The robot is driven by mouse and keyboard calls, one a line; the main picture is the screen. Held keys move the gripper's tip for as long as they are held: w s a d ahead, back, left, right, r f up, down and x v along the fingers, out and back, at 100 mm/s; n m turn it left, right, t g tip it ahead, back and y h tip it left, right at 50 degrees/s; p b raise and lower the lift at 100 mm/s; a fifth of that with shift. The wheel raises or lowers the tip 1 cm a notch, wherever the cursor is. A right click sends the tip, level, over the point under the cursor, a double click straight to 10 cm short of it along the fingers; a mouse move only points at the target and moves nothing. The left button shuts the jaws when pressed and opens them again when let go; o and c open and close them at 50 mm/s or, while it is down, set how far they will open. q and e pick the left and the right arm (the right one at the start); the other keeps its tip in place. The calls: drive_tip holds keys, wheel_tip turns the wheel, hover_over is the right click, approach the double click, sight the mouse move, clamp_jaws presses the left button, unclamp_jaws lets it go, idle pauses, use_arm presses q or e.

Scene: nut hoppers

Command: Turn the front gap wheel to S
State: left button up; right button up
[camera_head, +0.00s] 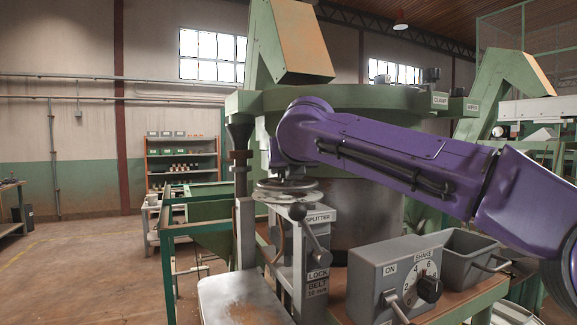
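A grey metal handwheel (287,186) lies flat on top of the post marked SPLITTER, at the middle of the head view. It is the only wheel of this kind I can make out; no S mark on it is readable. My purple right arm comes in from the right, and its end is over the wheel. My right gripper (291,171) is small and mostly hidden under the arm, at or just above the wheel. I cannot tell whether its fingers touch or grip the wheel. My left gripper is out of view.
A ball-ended lever (298,212) and a LOCK BELT plate (317,283) sit below the wheel. A grey SHAKE control box (393,276) with a black knob stands at front right, beside a grey bin (470,252). The large green hopper machine (345,100) rises behind. Open floor lies left.

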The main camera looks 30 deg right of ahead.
drive_tip(key=shift+f, duration=0.1)
idle(0.6)
drive_tip(key=o, duration=0.7)
drive_tip(key=shift+w, duration=0.2)
